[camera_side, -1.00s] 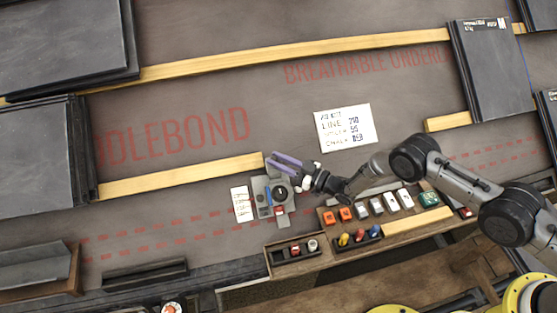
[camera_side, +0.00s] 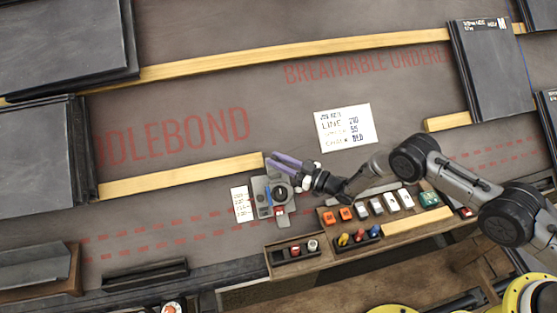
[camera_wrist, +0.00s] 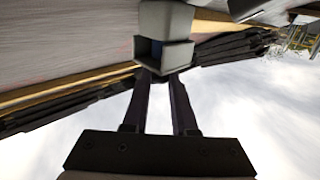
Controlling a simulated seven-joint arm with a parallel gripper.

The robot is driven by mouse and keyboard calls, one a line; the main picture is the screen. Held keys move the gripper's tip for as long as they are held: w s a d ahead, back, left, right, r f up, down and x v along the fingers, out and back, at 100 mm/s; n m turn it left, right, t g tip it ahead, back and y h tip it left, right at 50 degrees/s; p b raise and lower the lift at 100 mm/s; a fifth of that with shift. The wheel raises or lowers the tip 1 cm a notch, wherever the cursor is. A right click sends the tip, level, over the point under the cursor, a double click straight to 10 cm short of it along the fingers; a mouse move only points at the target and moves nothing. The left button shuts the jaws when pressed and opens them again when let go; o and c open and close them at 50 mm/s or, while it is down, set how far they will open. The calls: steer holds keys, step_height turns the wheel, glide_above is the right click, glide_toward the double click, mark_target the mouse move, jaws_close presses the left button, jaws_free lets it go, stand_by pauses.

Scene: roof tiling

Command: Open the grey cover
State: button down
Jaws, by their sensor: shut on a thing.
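A small grey device (camera_side: 259,190) with a black round dial (camera_side: 280,192), a blue part and a red part lies on the dark underlay in the side view. My gripper (camera_side: 277,160), with purple fingers, reaches over its upper edge from the right. In the wrist view the two dark fingers (camera_wrist: 161,78) close together on a grey box-like part, which I take to be the grey cover (camera_wrist: 165,20). A bit of blue shows inside its hollow. In the side view the cover is too small to make out, so its exact angle cannot be told.
A white label card (camera_side: 240,204) lies left of the device and a larger note (camera_side: 343,128) above right. A wooden tray (camera_side: 325,248) with colored pieces sits below right. A wooden batten (camera_side: 180,178) ends close to the fingers. Stacked dark tiles (camera_side: 40,155) stand at left.

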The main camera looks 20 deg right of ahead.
stand_by(0.4)
steer(key=a, duration=0.5)
steer(key=c, duration=0.7)
jaws_free()
steer(key=shift+c, duration=0.2)
steer(key=shift+s+d, duration=0.1)
steer(key=v, duration=1.3)
steer(key=shift+s+d, duration=0.2)
